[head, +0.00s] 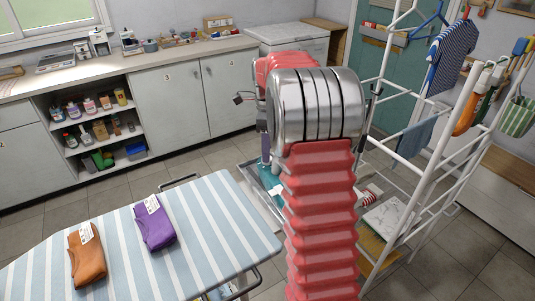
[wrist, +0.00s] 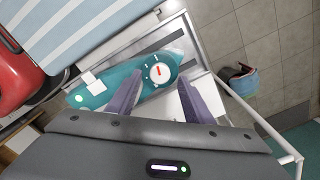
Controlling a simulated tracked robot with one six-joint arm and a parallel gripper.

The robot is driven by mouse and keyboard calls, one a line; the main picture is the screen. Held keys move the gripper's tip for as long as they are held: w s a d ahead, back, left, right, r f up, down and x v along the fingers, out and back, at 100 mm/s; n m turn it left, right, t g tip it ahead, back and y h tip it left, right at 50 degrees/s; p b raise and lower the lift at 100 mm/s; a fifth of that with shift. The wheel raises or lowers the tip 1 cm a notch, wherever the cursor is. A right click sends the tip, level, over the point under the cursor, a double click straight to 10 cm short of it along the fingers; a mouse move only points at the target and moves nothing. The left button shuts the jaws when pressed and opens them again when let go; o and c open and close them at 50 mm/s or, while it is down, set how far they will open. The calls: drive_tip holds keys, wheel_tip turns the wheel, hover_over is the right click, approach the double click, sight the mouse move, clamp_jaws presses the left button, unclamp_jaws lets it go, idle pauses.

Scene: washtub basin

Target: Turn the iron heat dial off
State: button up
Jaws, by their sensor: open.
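The teal iron (wrist: 101,90) lies on a grey metal rest at the end of the striped ironing board (wrist: 75,30). Its round white heat dial (wrist: 158,73) has a short red mark and faces the wrist camera. My gripper (wrist: 160,80) is open, with its two purple fingers apart on either side of the dial's lower part in the picture. I cannot tell whether they touch it. In the head view, my red arm hides most of the gripper, and a teal part of the iron (head: 268,174) shows beside it.
A white drying rack (head: 385,150) with hanging clothes stands close to the right of my arm. An orange folded cloth (head: 87,255) and a purple one (head: 154,224) lie on the board. Cabinets and a counter (head: 150,65) line the back wall. Tiled floor is open between them.

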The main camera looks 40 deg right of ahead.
drive_tip(key=shift+f, duration=1.4)
